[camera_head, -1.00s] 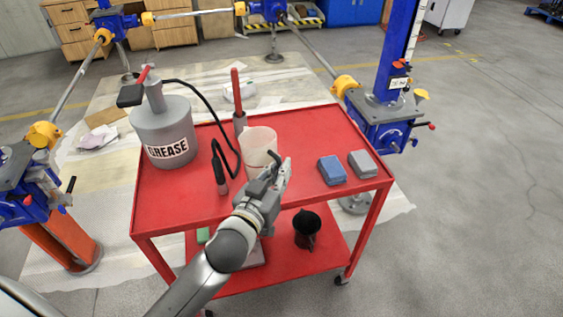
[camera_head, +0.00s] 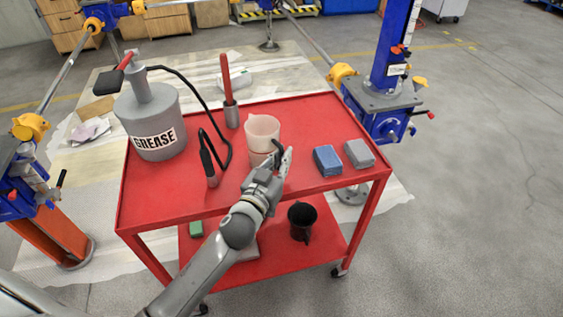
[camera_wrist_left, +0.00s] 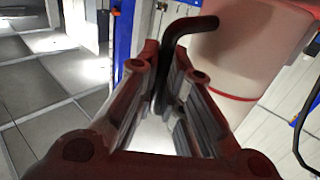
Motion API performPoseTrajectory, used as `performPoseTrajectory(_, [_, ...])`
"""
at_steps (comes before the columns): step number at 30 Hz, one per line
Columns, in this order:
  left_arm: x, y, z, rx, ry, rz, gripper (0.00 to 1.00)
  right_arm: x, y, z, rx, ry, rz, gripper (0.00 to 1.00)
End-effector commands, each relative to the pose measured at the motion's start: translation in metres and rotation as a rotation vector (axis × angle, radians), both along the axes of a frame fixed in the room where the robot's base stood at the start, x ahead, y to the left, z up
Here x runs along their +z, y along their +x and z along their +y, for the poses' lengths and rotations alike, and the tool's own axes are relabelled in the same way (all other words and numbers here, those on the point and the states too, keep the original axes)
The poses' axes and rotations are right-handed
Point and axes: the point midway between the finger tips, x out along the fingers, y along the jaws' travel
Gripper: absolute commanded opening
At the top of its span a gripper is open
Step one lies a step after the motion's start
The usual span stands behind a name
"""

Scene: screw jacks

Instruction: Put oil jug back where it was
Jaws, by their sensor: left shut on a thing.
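The oil jug (camera_head: 262,130) is a pale translucent beaker-like jug with a dark bent handle. It appears upright, over the middle of the red cart's top (camera_head: 300,115). My left gripper (camera_head: 281,160) is shut on its handle, on the near right side of the jug. In the left wrist view the dark handle (camera_wrist_left: 187,27) runs down between the two fingers, and the pale jug body (camera_wrist_left: 250,50) with a red band is beyond them. The gripper partly hides the jug's lower part, so I cannot tell whether it touches the cart. My right gripper is not in view.
A grey grease can (camera_head: 150,112) with a hose stands on the cart's left. A red-handled tool (camera_head: 227,85) stands behind the jug. A blue block (camera_head: 327,160) and a grey block (camera_head: 359,153) lie at right. A black container (camera_head: 302,220) is on the lower shelf.

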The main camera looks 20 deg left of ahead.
Motion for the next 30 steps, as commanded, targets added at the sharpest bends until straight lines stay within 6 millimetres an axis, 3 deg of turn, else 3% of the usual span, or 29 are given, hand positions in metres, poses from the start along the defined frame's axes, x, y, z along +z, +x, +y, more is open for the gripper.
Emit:
performPoseTrajectory(13, [-0.0087,0.0001,-0.0001,-0.001,0.001,-0.004,0.0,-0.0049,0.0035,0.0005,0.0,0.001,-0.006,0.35])
performPoseTrajectory(14, [-0.0094,-0.0001,0.0,0.0,0.0,-0.001,0.12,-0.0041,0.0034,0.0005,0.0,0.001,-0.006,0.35])
performPoseTrajectory(18, [-0.0089,-0.0001,0.0,-0.001,0.0,-0.001,0.3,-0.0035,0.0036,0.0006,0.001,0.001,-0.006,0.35])
performPoseTrajectory(30, [-0.0042,0.0,0.0001,-0.001,0.001,-0.001,0.31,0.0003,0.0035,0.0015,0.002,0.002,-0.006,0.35])
